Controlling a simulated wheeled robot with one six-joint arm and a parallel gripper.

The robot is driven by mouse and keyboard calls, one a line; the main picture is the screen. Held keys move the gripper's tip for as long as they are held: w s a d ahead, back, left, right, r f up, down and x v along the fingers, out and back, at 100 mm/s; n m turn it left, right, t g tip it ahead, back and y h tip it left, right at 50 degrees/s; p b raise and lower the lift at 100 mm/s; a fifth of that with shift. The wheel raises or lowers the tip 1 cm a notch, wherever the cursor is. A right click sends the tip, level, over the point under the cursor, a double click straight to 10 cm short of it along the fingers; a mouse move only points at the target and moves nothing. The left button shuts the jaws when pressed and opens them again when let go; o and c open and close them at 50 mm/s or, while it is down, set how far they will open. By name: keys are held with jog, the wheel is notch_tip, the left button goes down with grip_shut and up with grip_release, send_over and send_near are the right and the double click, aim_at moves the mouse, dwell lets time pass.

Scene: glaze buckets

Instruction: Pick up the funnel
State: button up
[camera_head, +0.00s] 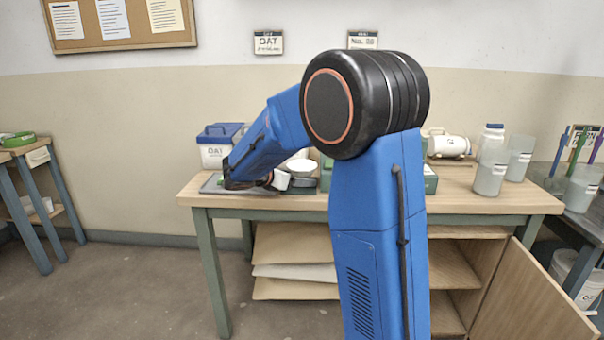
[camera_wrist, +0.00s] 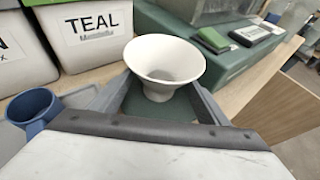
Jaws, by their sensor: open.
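The white funnel (camera_wrist: 165,58) stands upright with its wide mouth up in the wrist view, on a dark green surface (camera_wrist: 150,108). In the camera_head view its white rim (camera_head: 302,167) shows just past my gripper. My gripper (camera_wrist: 162,90) is open, with one grey finger on the left of the funnel's narrow lower part and one on the right. I cannot tell whether either finger touches it. In the camera_head view my gripper (camera_head: 274,182) is low over the worktable and partly hidden by my own arm.
A bin labelled TEAL (camera_wrist: 92,35) stands behind the funnel on the left. A blue cup (camera_wrist: 34,106) is at far left. A green case (camera_wrist: 235,60) lies behind on the right. The wooden worktable (camera_head: 490,200) holds pale containers (camera_head: 490,170) at right; its cabinet door (camera_head: 535,295) is open.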

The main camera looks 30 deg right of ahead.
jog(key=c, duration=1.4)
jog(key=shift+o, duration=0.2)
jog(key=shift+r, duration=0.1)
